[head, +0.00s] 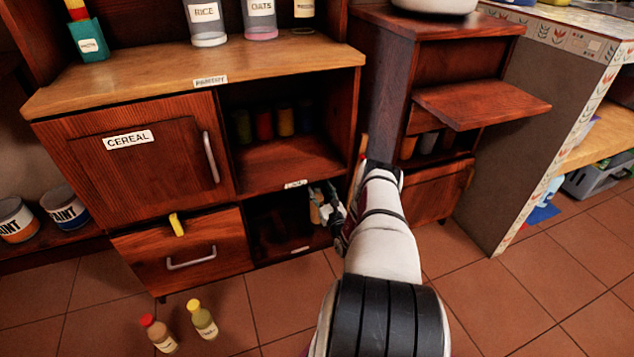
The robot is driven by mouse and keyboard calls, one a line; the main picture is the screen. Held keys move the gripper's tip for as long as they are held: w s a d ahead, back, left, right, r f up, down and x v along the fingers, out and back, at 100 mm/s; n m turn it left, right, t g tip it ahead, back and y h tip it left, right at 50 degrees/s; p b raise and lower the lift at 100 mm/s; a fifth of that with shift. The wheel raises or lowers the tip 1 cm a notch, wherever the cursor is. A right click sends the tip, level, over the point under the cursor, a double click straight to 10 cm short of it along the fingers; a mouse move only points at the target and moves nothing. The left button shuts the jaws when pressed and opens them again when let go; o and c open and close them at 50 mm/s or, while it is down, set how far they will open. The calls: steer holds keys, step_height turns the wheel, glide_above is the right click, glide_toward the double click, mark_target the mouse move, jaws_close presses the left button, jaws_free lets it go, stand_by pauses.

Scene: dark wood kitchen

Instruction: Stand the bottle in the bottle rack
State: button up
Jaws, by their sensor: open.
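Two small bottles stand on the tiled floor in front of the drawer: one with a red cap (159,335) and one with a yellow cap (203,320). The dark lower compartment (275,225) of the pantry cabinet may be the bottle rack; its inside is too dark to make out. My gripper (328,208) is at the right end of this compartment's opening, open, and partly hidden by my own arm. A small pale and green object (316,207) shows at the fingers; I cannot tell whether it is a bottle or whether it touches them.
A cereal cupboard (140,150) and a drawer (185,255) are left of the compartment. Several dark jars (264,125) stand in the shelf above. A side cabinet (440,60) with a protruding board (482,104) stands to the right. Floor in front is mostly clear.

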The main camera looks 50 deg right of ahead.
steer(key=p+v, duration=0.2)
steer(key=v, duration=0.6)
steer(key=shift+p, duration=0.3)
steer(key=shift+s+a, duration=0.1)
